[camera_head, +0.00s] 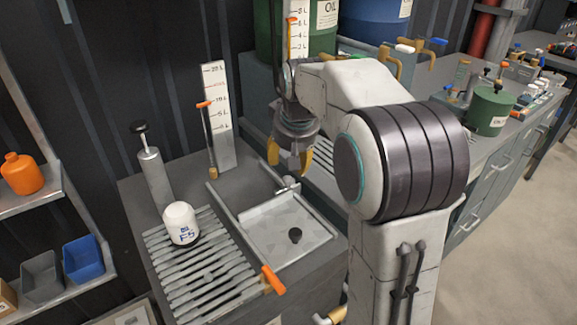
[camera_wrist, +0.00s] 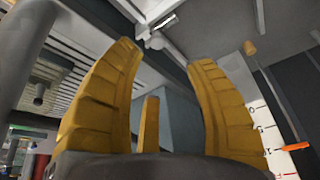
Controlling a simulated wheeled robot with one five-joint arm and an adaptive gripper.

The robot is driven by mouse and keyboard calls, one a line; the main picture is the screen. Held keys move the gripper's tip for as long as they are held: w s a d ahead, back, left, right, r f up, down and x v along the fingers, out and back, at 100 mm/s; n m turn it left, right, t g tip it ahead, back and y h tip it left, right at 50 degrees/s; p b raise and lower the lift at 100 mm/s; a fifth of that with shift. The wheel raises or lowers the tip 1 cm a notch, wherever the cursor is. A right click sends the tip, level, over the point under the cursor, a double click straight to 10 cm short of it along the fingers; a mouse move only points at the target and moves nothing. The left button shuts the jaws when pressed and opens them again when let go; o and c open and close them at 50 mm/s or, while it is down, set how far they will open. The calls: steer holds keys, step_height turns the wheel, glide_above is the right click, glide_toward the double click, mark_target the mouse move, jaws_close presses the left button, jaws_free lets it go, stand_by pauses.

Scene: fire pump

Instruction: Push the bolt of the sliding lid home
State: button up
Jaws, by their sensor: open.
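Whether the bolt is fully seated I cannot tell. My gripper (camera_head: 290,160) points down above and behind the bolt, apart from it. Its yellow fingers (camera_wrist: 168,62) are spread, with nothing between them.
A slatted rack (camera_head: 205,275) with a white jar (camera_head: 181,223) is left of the lid. A tall white scale (camera_head: 217,115) and a grey hand pump (camera_head: 155,178) stand behind the rack. An orange-handled lever (camera_head: 273,280) is at the front. Drums stand at the back.

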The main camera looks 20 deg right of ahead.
steer(key=shift+v, duration=0.9)
steer(key=s+a+p, duration=0.2)
steer(key=s+p, duration=0.1)
steer(key=s, duration=0.5)
steer(key=s+a+r+n+p, duration=0.1)
steer(key=s+a+p, duration=0.2)
steer(key=s, duration=0.6)
steer(key=s+a+r+n+p, duration=0.1)
steer(key=s+a+p, duration=0.1)
steer(key=s, duration=0.6)
steer(key=shift+s+a+r+g+y+p, duration=0.25)
steer(key=shift+s+a+g+y+p, duration=0.15)
steer(key=shift+p, duration=0.45)
